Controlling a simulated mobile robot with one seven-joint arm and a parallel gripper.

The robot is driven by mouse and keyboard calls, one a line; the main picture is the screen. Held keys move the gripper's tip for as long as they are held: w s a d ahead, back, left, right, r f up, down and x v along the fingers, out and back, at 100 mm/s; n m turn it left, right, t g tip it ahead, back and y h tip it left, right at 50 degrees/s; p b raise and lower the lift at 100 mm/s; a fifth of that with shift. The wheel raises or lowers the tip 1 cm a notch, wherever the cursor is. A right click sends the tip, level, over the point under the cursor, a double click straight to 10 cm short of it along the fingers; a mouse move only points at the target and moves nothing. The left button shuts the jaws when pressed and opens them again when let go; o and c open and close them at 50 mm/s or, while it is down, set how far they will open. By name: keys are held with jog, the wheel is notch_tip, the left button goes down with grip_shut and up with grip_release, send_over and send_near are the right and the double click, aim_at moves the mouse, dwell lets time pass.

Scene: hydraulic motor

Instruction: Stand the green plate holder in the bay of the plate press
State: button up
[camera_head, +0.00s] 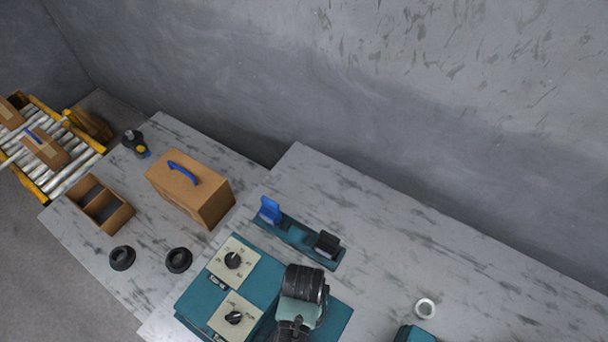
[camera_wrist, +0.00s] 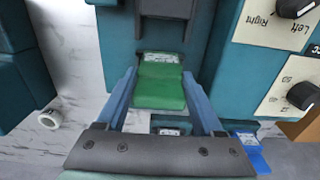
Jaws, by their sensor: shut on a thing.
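The green plate holder (camera_wrist: 160,92) is between the blue fingers of my gripper (camera_wrist: 160,78), which is shut on it, in the wrist view. Its far end has a pale printed label. The teal plate press (camera_wrist: 225,70) lies around and beyond it, with a dark grey block (camera_wrist: 167,8) ahead of the holder. I cannot tell whether the holder touches the press or stands in its bay. In the head view, my arm covers the holder and part of the press (camera_head: 195,302).
A teal rack (camera_head: 293,236) behind the press carries a blue holder (camera_head: 269,210) and a black holder (camera_head: 325,243). Two dials (camera_head: 233,260) (camera_head: 234,318) are on the press. A white ring (camera_head: 426,308) lies right, near a teal block (camera_head: 413,334). The table's back right is clear.

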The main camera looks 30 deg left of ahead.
jog(key=shift+f, duration=0.7)
jog(key=shift+f, duration=0.2)
jog(key=o, duration=1.4)
jog(key=shift+r, duration=0.15)
notch_tip(320, 180, up, 12)
jog(key=shift+r, duration=0.1)
